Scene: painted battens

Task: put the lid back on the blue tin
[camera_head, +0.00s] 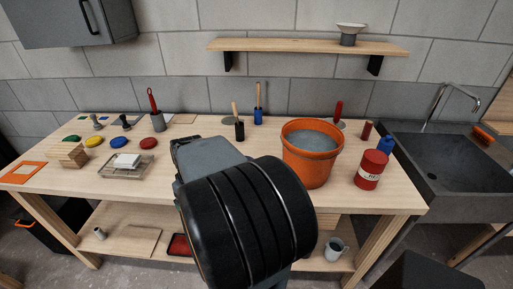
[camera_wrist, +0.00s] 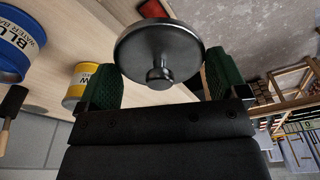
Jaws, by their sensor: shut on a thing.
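In the wrist view my gripper (camera_wrist: 162,72) has green pads on both sides of a round dark metal lid (camera_wrist: 135,50) with a knob, and it is shut on this lid. The lid's knob faces the camera. A blue tin (camera_wrist: 12,62) with a white lettered band is at the left edge of the wrist view, partly cut off, apart from the lid. Its top cannot be seen clearly. In the head view my arm hides the gripper and the lid.
A yellow tin (camera_wrist: 80,85) is beside my left finger. In the head view an orange bucket (camera_head: 306,166) and a red can (camera_head: 370,170) stand on the bench right of my arm. Coloured discs, including a blue one (camera_head: 121,142), lie at the left.

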